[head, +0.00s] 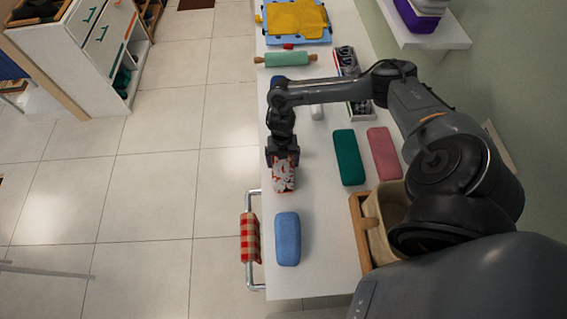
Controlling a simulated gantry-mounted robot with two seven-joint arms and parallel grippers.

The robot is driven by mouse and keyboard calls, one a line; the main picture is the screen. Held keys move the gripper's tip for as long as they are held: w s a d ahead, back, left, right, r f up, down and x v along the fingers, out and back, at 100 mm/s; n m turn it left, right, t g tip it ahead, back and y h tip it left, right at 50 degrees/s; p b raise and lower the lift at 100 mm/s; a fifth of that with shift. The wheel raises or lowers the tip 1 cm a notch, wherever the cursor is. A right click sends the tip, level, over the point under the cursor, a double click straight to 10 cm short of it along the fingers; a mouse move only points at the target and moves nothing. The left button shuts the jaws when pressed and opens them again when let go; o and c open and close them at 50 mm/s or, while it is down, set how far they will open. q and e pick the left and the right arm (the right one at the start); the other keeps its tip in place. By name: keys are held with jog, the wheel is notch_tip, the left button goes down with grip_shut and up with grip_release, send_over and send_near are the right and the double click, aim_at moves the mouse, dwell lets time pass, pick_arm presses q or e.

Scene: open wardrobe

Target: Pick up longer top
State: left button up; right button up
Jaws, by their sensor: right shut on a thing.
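My right gripper (283,156) reaches down over the white counter from the right-hand arm. It is shut on a red-and-white patterned block-like case (284,178), near the counter's left edge. I cannot tell whether the case is lifted or still touches the counter. A flat yellow thing (296,19) lies on a blue board at the far end; I cannot tell whether it is a garment. No clear longer top shows. My left gripper is out of view.
The white counter (315,215) holds a blue case (287,239), a green case (348,157), a pink case (383,154) and a green rolling pin (285,60). A beige-lined basket (364,225) stands at the right. A checked cloth (250,237) hangs on the side rail.

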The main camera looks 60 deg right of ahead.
jog(key=shift+r+p, duration=2.85)
jog(key=shift+r, duration=0.4)
